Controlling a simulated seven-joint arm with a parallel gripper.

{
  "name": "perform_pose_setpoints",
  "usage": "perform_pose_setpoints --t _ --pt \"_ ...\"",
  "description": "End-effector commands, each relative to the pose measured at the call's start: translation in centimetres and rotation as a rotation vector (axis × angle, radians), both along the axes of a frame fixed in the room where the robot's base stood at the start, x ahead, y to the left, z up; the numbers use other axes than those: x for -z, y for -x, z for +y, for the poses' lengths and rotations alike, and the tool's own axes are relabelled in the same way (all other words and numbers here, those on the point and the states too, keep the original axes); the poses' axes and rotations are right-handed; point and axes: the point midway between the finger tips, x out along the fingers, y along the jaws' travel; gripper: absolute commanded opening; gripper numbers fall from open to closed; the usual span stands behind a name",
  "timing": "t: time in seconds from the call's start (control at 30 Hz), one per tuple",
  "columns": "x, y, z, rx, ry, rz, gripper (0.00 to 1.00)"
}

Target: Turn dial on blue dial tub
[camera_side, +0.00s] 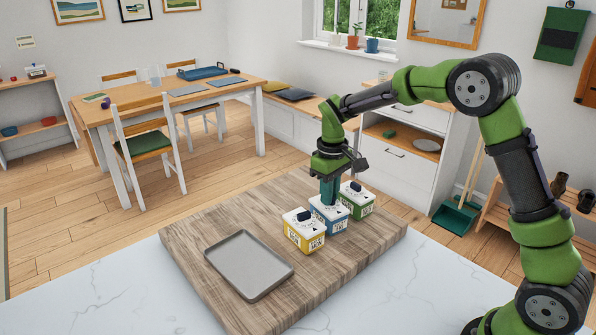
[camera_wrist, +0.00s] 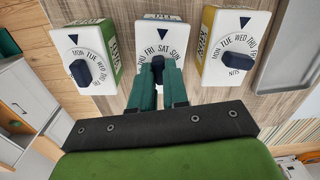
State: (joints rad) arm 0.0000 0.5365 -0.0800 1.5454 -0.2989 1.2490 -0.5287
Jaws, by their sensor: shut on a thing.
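The blue dial tub (camera_side: 329,220) stands in the middle of a row of three tubs on the wooden board. Its white top shows in the wrist view (camera_wrist: 163,38), with day names around the dial and a dark triangle mark at the top edge. The triangle is nearest FRI and SAT. The tub's dark dial (camera_wrist: 157,64) is partly hidden by my fingers. My gripper (camera_wrist: 158,76) points down over this tub and is shut on the dial. In the side view my gripper (camera_side: 329,192) hides the dial and part of the tub's top.
A yellow tub (camera_side: 304,232) stands close on one side and a green tub (camera_side: 357,201) close on the other, each with a dark dial. A grey tray (camera_side: 249,264) lies on the wooden board (camera_side: 196,229) to the left.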

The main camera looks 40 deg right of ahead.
Motion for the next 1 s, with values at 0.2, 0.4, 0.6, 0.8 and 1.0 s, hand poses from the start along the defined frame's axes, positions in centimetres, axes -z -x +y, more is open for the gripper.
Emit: perform_pose_setpoints --t 0.2,0.4,0.6,0.8,1.0 --pt "-0.1 0.0 0.0 -0.002 0.000 -0.002 0.00" --pt "0.0 0.0 0.0 -0.002 0.000 -0.002 0.40" --pt "0.0 0.0 0.0 -0.002 0.000 -0.001 0.40" --pt "-0.9 -0.1 0.0 -0.003 0.001 -0.002 0.40" --pt "-4.7 -0.1 0.0 -0.003 0.001 -0.007 0.40"
